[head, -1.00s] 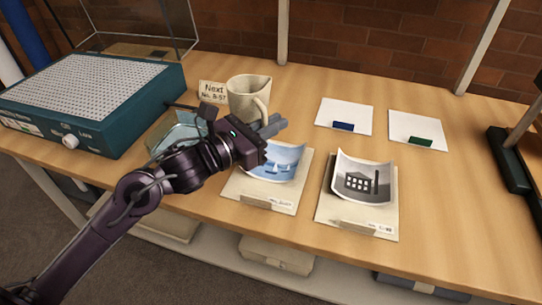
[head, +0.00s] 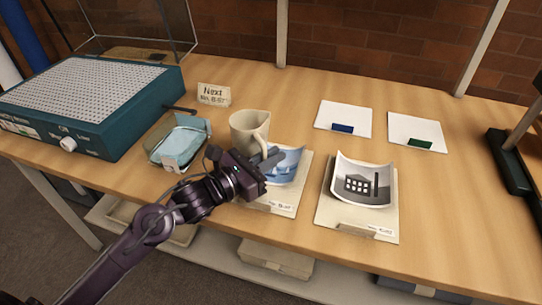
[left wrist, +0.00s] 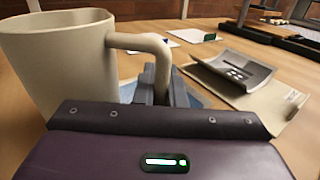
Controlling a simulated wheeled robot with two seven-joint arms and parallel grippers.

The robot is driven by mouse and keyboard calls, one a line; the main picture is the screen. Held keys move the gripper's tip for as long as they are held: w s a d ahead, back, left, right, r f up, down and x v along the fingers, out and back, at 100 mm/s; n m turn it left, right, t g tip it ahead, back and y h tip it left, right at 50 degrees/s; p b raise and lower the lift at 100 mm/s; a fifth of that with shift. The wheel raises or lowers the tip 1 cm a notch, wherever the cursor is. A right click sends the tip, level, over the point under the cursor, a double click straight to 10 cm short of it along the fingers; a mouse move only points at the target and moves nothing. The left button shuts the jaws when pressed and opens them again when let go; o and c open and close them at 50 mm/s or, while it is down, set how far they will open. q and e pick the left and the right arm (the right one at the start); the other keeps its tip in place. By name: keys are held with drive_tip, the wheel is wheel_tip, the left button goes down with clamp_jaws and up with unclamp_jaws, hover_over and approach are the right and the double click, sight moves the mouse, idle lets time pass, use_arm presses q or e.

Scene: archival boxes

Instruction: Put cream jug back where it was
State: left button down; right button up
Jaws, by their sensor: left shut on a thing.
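The cream jug (head: 246,130) is upright, beside the left edge of the sailboat photo's folder, with its handle toward the right. My left gripper (head: 268,158) is shut on the jug's handle. In the left wrist view the jug (left wrist: 55,62) fills the left side, and the gripper fingers (left wrist: 160,88) close around the lower part of the handle. I cannot tell whether the jug's base touches the table, as the gripper hides it. My right gripper is not in view.
The sailboat photo (head: 284,168) lies partly under my gripper. A factory photo (head: 364,184) on a folder lies to the right. A glass dish (head: 180,140), a "Next" card (head: 214,94) and a teal machine (head: 95,100) stand left.

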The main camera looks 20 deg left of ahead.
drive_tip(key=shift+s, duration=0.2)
use_arm(q)
drive_tip(key=c, duration=1.9)
unclamp_jaws()
drive_tip(key=shift+f, duration=0.1)
drive_tip(key=o, duration=0.4)
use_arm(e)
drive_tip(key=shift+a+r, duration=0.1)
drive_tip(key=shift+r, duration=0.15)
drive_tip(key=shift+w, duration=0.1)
